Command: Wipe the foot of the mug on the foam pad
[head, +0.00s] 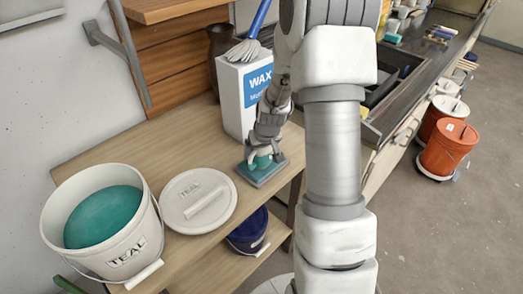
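My gripper (263,154) points down over the foam pad (255,182), a flat blue-grey square on the wooden shelf in front of the wax box. A small teal mug (262,161) is between the fingers, and the gripper appears shut on it. The mug's lower end is at the pad's top surface; whether it presses on the pad or hovers just above is too small to tell. Much of the mug is hidden by the fingers.
A bucket of teal glaze (142,232) and its lid (187,215) stand to the left. The white wax box (232,105) with a brush stands close behind the pad. A dark blue bucket (246,236) is on the lower shelf. Orange buckets (447,150) stand at right.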

